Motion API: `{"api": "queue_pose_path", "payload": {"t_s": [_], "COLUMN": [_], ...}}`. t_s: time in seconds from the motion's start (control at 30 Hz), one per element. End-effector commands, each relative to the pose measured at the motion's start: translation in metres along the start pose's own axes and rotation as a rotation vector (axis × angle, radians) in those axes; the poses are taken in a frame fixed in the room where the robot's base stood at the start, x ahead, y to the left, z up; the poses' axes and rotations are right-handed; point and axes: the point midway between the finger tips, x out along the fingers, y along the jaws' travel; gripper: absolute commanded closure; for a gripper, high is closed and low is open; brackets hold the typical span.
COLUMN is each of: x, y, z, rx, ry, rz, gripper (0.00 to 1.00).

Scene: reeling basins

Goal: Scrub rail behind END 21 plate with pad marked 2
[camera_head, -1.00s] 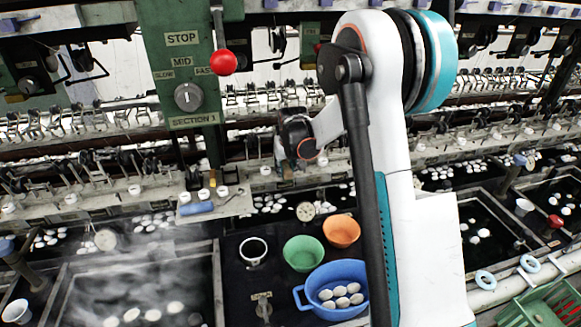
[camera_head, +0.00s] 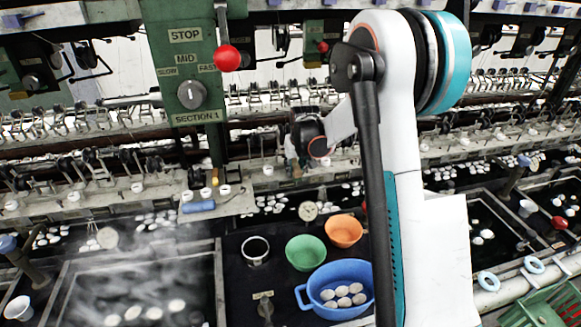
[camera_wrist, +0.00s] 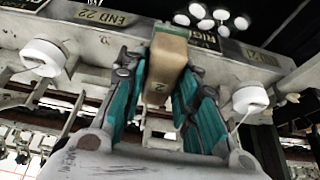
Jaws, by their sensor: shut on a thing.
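In the wrist view, my gripper (camera_wrist: 163,100) has its teal fingers shut on a tan block marked 2 (camera_wrist: 158,85), the pad. A green layer shows along the block's far end, close to the pale rail (camera_wrist: 125,38); I cannot tell whether it touches. An END 22 plate (camera_wrist: 100,17) is on the rail at left. Another plate (camera_wrist: 262,57) at right is too blurred to read surely. In the head view, my wrist hangs over the rail and the gripper is mostly hidden.
White round guides (camera_wrist: 43,57) and (camera_wrist: 249,99) stand out from the rail on both sides of my gripper. Below the rail in the head view are a blue basin (camera_head: 340,284), a green bowl (camera_head: 305,252) and an orange bowl (camera_head: 344,230). A steaming basin (camera_head: 140,285) is at left.

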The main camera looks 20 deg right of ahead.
Motion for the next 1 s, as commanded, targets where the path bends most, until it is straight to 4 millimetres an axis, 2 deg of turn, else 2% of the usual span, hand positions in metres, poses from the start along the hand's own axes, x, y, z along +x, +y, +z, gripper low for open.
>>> {"api": "queue_pose_path", "payload": {"t_s": [0.17,0.53,0.83,1.0], "x": [0.001,0.000,-0.001,-0.009], "y": [0.002,-0.017,-0.017,-0.017], "z": [0.001,0.001,0.000,-0.004], "rx": [0.000,-0.001,0.000,0.000], "ry": [-0.002,-0.002,-0.001,-0.001], "rz": [0.003,0.001,0.001,0.001], "gripper": [0.91,0.91,0.91,0.91]}}
